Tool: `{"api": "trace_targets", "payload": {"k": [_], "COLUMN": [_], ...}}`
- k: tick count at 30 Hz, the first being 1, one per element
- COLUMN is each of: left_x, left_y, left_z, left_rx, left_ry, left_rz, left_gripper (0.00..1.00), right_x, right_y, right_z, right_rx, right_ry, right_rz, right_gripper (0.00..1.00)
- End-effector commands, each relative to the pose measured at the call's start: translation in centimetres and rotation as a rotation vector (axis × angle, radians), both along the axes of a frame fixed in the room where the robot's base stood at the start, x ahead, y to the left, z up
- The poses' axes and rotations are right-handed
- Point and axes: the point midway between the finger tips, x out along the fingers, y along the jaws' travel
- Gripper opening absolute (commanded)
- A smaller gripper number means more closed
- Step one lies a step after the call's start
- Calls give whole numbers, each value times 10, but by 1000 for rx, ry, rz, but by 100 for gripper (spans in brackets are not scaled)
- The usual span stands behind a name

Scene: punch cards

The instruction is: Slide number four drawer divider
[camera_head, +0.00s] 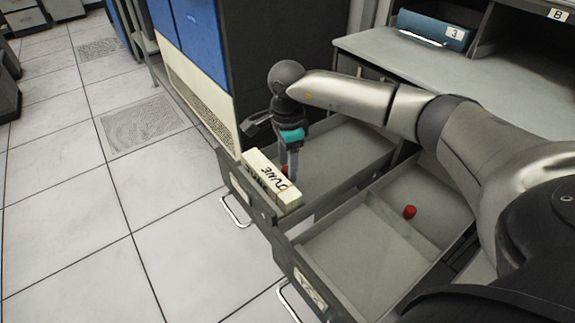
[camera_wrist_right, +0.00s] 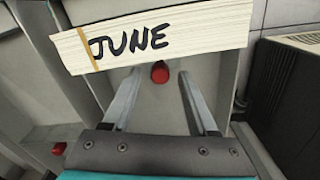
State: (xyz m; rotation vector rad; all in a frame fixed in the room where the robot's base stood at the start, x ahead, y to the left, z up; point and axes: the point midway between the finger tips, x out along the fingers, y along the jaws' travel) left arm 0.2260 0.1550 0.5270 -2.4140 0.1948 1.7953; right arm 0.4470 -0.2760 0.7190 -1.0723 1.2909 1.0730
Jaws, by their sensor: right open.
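Two grey drawers are pulled out side by side in the head view. The left drawer (camera_head: 345,165) holds a block of cards (camera_head: 271,180) marked JUNE at its front end. A red knob (camera_head: 285,170) shows just behind the cards, partly hidden by my right gripper (camera_head: 293,177). In the right wrist view, my open right gripper (camera_wrist_right: 159,75) has this red knob (camera_wrist_right: 159,72) between its fingertips, with a gap on each side. The right drawer (camera_head: 350,255) has a divider across it with another red knob (camera_head: 409,211). No number four is readable on the drawers. My left gripper is not in view.
A grey desk (camera_head: 440,70) stands behind the drawers, with a blue binder (camera_head: 433,29) labelled 3. The tiled floor (camera_head: 100,240) at left is clear.

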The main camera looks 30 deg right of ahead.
Motion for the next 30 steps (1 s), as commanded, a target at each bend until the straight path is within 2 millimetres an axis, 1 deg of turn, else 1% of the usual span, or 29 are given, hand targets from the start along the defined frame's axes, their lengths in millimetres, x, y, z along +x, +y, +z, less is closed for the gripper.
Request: {"api": "trace_targets", "payload": {"k": [8, 21, 24, 30], "left_x": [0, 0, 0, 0], "left_y": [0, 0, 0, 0], "left_z": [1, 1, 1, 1], "left_rx": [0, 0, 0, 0], "left_ry": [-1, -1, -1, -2], "left_rz": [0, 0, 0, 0], "left_gripper": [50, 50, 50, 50], "right_x": [0, 0, 0, 0], "right_y": [0, 0, 0, 0], "right_z": [-1, 0, 0, 0], "right_rx": [0, 0, 0, 0], "right_ry": [0, 0, 0, 0], "right_rz": [0, 0, 0, 0], "right_gripper": [59, 10, 0, 0]}}
